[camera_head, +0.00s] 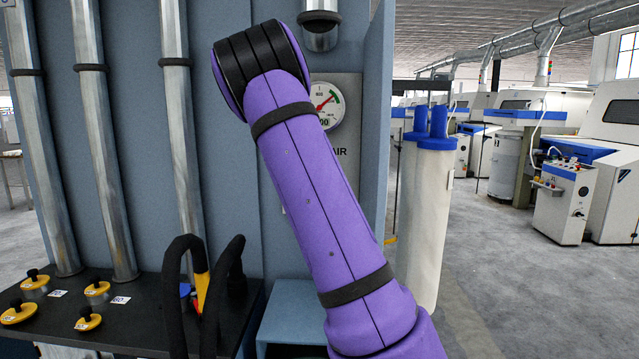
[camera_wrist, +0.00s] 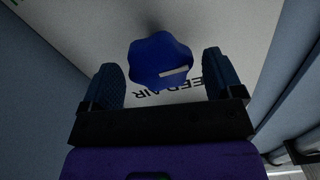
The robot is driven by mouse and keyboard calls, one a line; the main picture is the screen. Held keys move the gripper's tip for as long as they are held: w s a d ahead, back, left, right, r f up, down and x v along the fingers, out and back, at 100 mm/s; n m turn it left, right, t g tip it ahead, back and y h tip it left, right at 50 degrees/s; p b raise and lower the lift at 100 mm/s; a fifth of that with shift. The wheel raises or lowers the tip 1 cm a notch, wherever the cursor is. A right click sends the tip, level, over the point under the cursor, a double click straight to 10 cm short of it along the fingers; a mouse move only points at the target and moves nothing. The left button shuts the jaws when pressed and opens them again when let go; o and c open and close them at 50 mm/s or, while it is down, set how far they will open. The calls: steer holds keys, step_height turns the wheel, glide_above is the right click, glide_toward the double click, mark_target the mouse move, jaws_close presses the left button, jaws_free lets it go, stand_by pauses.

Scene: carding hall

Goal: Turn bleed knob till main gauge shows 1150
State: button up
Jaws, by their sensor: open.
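The blue lobed bleed knob (camera_wrist: 160,58) shows in the wrist view, with a pale pointer mark on its face. It sits on a light panel with upside-down lettering ending in "EED AIR", partly covered. My gripper (camera_wrist: 161,72) is open, one finger on each side of the knob, with a visible gap on both sides. In the head view, my purple arm hides the knob and gripper. The round white main gauge (camera_head: 325,115) is partly behind my arm. Its red needle points up and right, near a green band. Only the end of its number window, "00", shows.
A dark bench (camera_head: 135,315) with yellow-and-black weights (camera_head: 97,288) is at lower left. Metal pipes (camera_head: 95,130) run up the blue-grey wall. A white canister with blue caps (camera_head: 425,215) stands right of my arm. Open floor lies further right.

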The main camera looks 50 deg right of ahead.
steer(key=shift+x, duration=0.9)
steer(key=c, duration=0.9)
steer(key=shift+w+n, duration=0.1)
steer(key=shift+n, duration=2.4)
steer(key=shift+a, duration=0.1)
steer(key=o, duration=0.9)
